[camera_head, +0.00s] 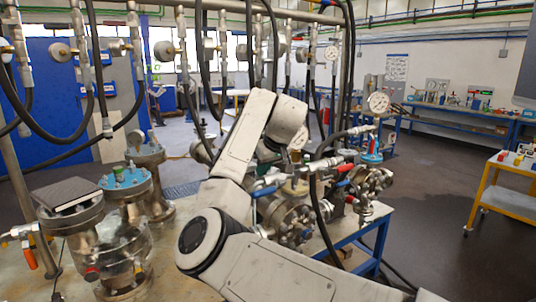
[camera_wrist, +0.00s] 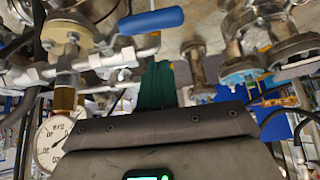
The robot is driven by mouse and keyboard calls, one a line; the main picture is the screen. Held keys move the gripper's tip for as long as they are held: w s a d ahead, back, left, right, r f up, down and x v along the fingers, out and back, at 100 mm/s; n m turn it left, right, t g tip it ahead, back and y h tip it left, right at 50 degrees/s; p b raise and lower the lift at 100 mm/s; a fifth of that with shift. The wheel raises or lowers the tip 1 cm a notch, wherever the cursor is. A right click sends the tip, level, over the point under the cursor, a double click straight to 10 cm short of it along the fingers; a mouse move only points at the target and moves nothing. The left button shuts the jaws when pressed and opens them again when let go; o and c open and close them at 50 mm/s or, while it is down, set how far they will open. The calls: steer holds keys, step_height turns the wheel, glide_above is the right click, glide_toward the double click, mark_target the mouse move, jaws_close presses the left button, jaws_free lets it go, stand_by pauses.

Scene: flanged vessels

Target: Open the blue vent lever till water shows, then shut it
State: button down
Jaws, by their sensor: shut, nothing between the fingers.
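The blue vent lever (camera_head: 264,192) sits on the pipework above the flanged vessel (camera_head: 285,215), in the middle of the head view. In the wrist view the blue lever (camera_wrist: 150,20) lies nearly level at the top, on a silvery valve body. My gripper (camera_wrist: 156,85) shows dark green fingers, shut and empty, beyond its grey housing. The fingertips appear just below the lever in the picture; I cannot tell the gap in depth. In the head view my arm hides most of the gripper. No water can be made out at the vent.
Red-handled valves (camera_head: 345,168) and a dial gauge (camera_head: 378,103) stand right of the lever. A gauge (camera_wrist: 52,140) is close beside my gripper housing. Black hoses (camera_head: 313,190) hang around. Other flanged vessels (camera_head: 125,185) stand left; open floor lies right.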

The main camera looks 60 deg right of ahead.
mark_target(262, 193)
steer(key=shift+s+a+f+p, duration=0.1)
steer(key=shift+s+f+p, duration=0.1)
steer(key=shift+f, duration=0.75)
steer(key=shift+s+a+f+p, duration=0.1)
steer(key=shift+s+f+p, duration=0.05)
steer(key=shift+f, duration=0.8)
steer(key=shift+f, duration=0.15)
steer(key=f+g+h, duration=0.1)
steer(key=a+f+n+h+b, duration=0.1)
steer(key=f+h, duration=0.1)
steer(key=shift+w+f+g, duration=0.15)
steer(key=shift+w+g, duration=0.05)
steer(key=shift+g, duration=0.2)
steer(key=s+d+f+n+g+h+b, duration=0.2)
steer(key=d+f+n+g+h+b, duration=0.1)
steer(key=f+h+b, duration=0.6)
steer(key=shift+s+d+n+h+b, duration=0.15)
steer(key=shift+d+n+h+b, duration=0.3)
steer(key=shift+n+h, duration=0.4)
steer(key=shift+d, duration=0.15)
